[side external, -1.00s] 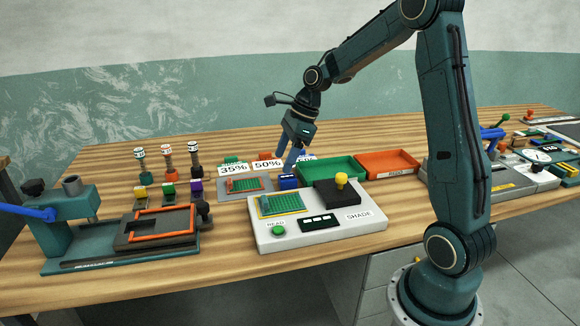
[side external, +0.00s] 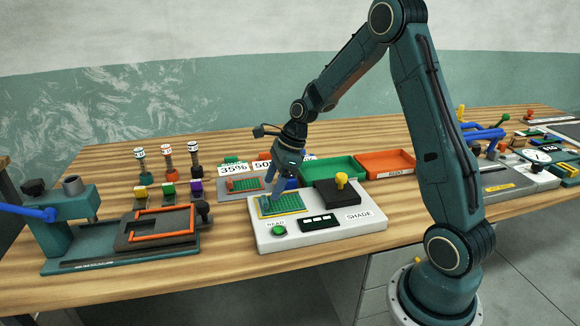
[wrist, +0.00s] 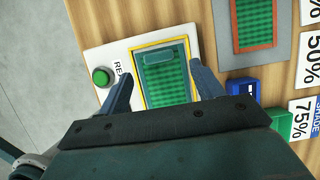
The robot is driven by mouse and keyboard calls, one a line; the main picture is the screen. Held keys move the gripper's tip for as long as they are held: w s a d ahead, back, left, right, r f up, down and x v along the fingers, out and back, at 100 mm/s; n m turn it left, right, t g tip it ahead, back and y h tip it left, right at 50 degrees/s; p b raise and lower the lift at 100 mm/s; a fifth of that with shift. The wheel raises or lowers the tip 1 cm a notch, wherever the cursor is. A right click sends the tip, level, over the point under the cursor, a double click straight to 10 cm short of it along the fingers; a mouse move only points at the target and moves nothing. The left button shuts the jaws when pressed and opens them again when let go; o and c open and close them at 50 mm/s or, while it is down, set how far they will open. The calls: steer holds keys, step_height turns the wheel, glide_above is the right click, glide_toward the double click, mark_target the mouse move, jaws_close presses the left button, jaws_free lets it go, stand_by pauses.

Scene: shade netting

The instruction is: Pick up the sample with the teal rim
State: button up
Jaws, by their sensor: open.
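A green mesh sample (side external: 290,204) lies flat on the white shade meter (side external: 335,236), inside a yellow outline; its edge looks green to teal. In the wrist view the sample (wrist: 165,85) shows between my two fingers, with a small raised green tab near its far end. My gripper (side external: 271,195) is open and empty, low over the sample's left part in the side view. In the wrist view my gripper (wrist: 162,88) has one finger on each side of the sample. I cannot tell whether the fingertips touch anything. My gripper body hides the sample's near end.
An orange-rimmed mesh sample (wrist: 253,22) lies on a grey plate behind the meter. A blue block (wrist: 241,90) stands close to the right finger. A black block with a yellow knob (side external: 338,190) is on the meter. Green (side external: 334,168) and orange (side external: 385,163) trays stand behind.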

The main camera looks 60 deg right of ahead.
steer(key=shift+x, duration=2.2)
steer(key=c, duration=1.1)
steer(key=shift+o, duration=0.2)
steer(key=shift+r, duration=0.1)
step_height(320, 180, up, 20)
